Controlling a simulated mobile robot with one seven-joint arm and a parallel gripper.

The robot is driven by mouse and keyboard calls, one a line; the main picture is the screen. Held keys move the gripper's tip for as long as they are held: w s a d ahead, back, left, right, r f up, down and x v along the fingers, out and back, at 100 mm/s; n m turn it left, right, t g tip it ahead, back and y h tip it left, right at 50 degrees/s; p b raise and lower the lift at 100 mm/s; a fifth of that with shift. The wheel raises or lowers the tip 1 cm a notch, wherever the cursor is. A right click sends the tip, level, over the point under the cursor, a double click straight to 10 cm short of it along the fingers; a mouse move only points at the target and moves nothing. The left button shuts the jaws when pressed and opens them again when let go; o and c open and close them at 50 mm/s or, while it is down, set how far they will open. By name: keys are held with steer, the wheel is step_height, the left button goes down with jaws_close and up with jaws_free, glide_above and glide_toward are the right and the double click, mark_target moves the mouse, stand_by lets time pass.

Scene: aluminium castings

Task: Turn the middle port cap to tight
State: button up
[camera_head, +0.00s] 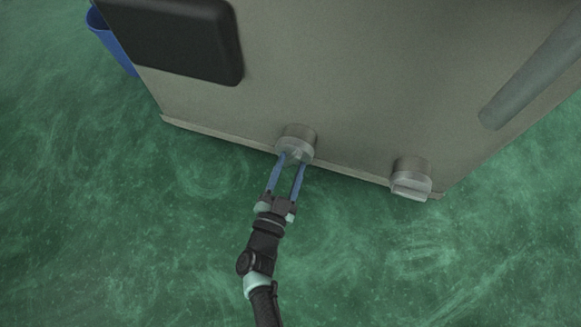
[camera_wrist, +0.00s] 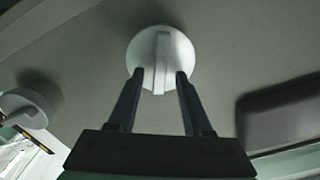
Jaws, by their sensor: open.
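A round grey port cap (camera_head: 298,137) sits low on the grey casting's face in the head view. I take it as the middle port cap, though only two caps show. In the wrist view the cap (camera_wrist: 160,38) is a pale disc with a raised bar across it, upright in the picture. My gripper (camera_head: 292,160) is at this cap, and it also shows in the wrist view (camera_wrist: 159,75). Its two blue-grey fingers are open, one on each side of the bar, with gaps visible. Whether the fingertips touch the disc I cannot tell.
A second cap (camera_head: 411,178) is to the right, near the casting's corner; it also shows in the wrist view (camera_wrist: 24,106). A dark panel (camera_head: 175,38) and a grey tube (camera_head: 535,75) are on the casting (camera_head: 350,70). A blue bin (camera_head: 112,40) stands behind left. Green floor is clear.

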steer(key=shift+w+d, duration=0.1)
steer(key=shift+w, duration=0.1)
jaws_close()
steer(key=shift+m, duration=0.3)
steer(key=m, duration=0.2)
steer(key=shift+d+f+m+b, duration=0.15)
steer(key=shift+m+b, duration=0.15)
steer(key=shift+m, duration=0.1)
steer(key=m+b, duration=0.1)
steer(key=m, duration=0.2)
steer(key=m+b, duration=0.1)
steer(key=m, duration=0.2)
steer(key=m+b, duration=0.1)
steer(key=m, duration=0.2)
steer(key=shift+s+d+f, duration=0.1)
steer(key=shift+s+f, duration=0.05)
steer(key=shift+f, duration=0.25)
steer(key=shift+m, duration=0.3)
